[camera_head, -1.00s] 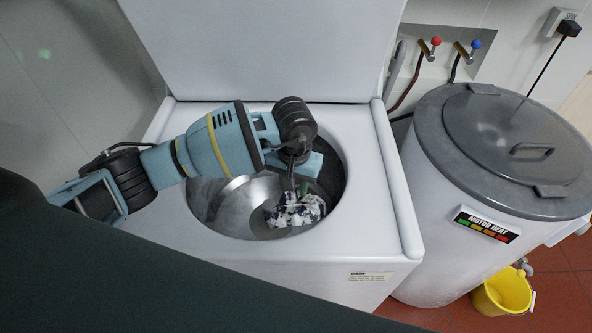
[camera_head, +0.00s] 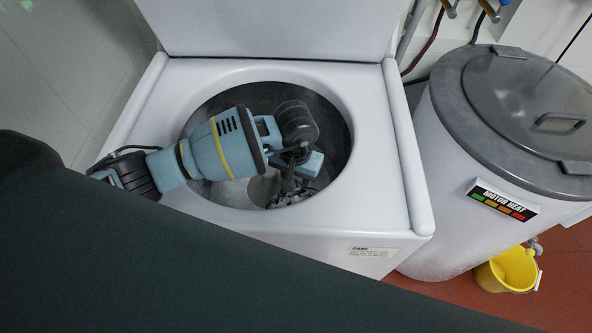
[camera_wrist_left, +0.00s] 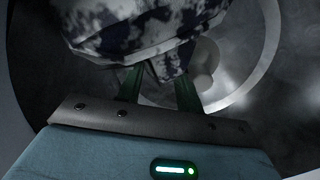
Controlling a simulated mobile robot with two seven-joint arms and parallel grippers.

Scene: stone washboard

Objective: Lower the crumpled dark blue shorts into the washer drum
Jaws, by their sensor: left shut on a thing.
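The crumpled shorts (camera_head: 290,191) are mottled dark blue and white and hang inside the washer drum (camera_head: 228,194), in shadow. In the left wrist view the shorts (camera_wrist_left: 130,28) fill the top middle, bunched at the fingertips. My left gripper (camera_head: 287,182) points down through the round opening and is shut on the shorts. Its green fingers (camera_wrist_left: 158,88) show below the cloth in the left wrist view. The lower part of the shorts is hard to make out, so I cannot tell if they touch the drum floor. My right gripper is not in view.
The white washer top (camera_head: 375,190) surrounds the opening, and its raised lid (camera_head: 270,28) stands behind. A white cylinder with a grey lid (camera_head: 525,110) stands close on the right. A yellow bucket (camera_head: 507,270) sits on the red floor.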

